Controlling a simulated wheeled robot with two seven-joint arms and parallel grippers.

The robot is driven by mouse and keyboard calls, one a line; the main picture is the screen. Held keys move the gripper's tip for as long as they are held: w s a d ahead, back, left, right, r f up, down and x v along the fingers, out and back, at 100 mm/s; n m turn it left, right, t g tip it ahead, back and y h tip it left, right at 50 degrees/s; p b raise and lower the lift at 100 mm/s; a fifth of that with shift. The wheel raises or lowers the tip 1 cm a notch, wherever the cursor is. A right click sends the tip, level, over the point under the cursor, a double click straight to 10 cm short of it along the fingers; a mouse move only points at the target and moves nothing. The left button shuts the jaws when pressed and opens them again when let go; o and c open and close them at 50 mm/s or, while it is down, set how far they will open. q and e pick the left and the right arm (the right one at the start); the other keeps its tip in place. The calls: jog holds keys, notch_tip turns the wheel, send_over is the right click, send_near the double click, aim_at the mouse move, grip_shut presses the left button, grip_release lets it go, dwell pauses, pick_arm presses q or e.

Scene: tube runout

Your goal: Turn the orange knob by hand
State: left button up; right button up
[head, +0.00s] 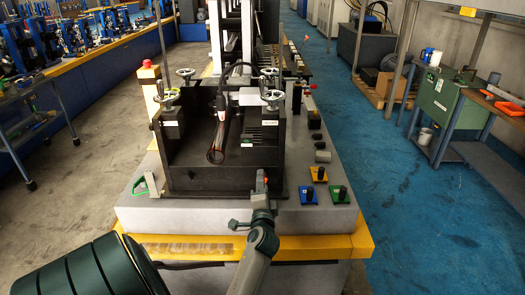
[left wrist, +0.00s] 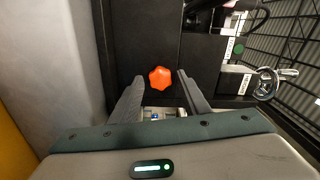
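The orange knob (left wrist: 160,78) is a lobed, star-shaped knob on the dark face of the machine, seen in the left wrist view. In the head view only a small orange spot of it (head: 267,180) shows beside my fingers. My left gripper (head: 261,184) is at the front of the black machine housing. In the left wrist view my left gripper (left wrist: 160,75) is open, with one finger on each side of the knob. Gaps show between the knob and both fingers. How far the fingertips are from the face is hard to tell. My right gripper is not in view.
The black housing (head: 225,178) stands on a grey bench with a yellow front edge (head: 358,238). Yellow (head: 319,174), blue (head: 308,196) and green (head: 340,195) switch plates sit to the right. Handwheels (head: 272,97) top the housing. A handwheel (left wrist: 266,84) shows right in the wrist view.

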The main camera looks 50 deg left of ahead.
pick_arm(q)
jog(key=shift+s+d, duration=0.7)
jog(key=shift+d, duration=0.05)
